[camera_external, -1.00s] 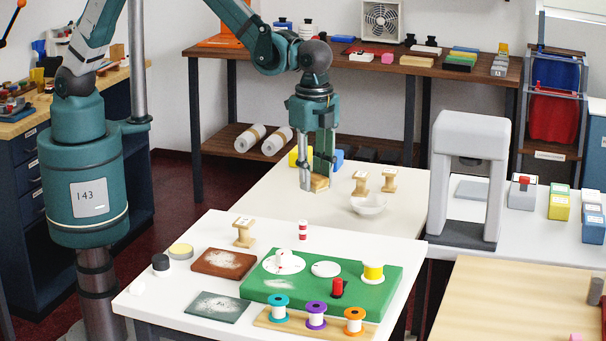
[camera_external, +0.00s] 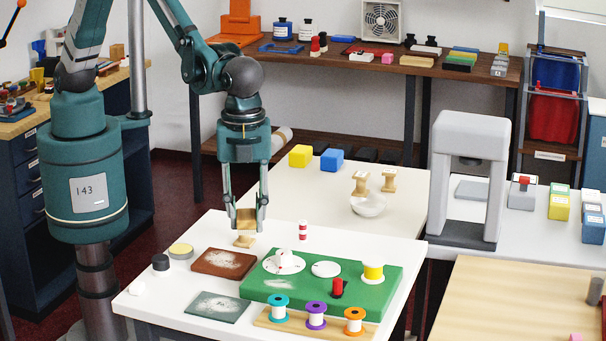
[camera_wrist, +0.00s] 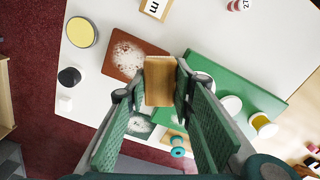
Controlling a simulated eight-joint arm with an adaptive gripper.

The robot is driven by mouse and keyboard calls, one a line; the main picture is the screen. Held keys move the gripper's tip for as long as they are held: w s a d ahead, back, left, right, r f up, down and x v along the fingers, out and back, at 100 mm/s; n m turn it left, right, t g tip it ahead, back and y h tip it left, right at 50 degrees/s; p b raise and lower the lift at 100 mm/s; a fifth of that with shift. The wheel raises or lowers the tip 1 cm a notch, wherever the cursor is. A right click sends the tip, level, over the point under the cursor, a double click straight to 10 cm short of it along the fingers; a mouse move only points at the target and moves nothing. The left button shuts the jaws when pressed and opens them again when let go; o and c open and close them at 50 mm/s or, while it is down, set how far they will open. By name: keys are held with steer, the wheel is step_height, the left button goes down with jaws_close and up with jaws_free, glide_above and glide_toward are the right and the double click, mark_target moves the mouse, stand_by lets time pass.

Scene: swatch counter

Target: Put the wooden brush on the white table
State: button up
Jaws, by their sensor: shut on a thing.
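My gripper (camera_external: 246,224) is over the back left part of the front white table (camera_external: 160,300). It is shut on the wooden brush (camera_external: 246,215), a light brown block between the two fingers. The wrist view shows the brush (camera_wrist: 158,82) held between the green finger pads, with the white table (camera_wrist: 112,28) beneath. The brush appears held above the table. In the external view it overlaps the top of a small wooden stamp (camera_external: 243,241); I cannot tell the gap between them. My fingers partly hide the brush.
A brown board (camera_external: 223,263), green mat (camera_external: 375,295), dark green board (camera_external: 217,307), yellow-topped tin (camera_external: 180,251) and red-white spool (camera_external: 303,230) stand around. Several coloured spools line a wooden strip (camera_external: 268,318). A cream table (camera_external: 300,190) lies behind.

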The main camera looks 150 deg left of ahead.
steer(key=w+d+m, duration=0.2)
steer(key=w+d, duration=0.1)
steer(key=d, duration=0.7)
steer(key=w+d+r+m+p, duration=0.1)
steer(key=w+d+m, duration=0.1)
steer(key=d, duration=0.8)
steer(key=shift+w+r+m, duration=0.2)
steer(key=shift+w+m, duration=0.2)
steer(key=shift+w, duration=0.25)
glide_above(171, 296)
steer(key=shift+f, duration=3.1)
steer(key=shift+f, duration=0.1)
steer(key=shift+f, duration=1.8)
steer(key=shift+f+b, duration=0.2)
steer(key=shift+b, duration=0.25)
steer(key=o, duration=0.9)
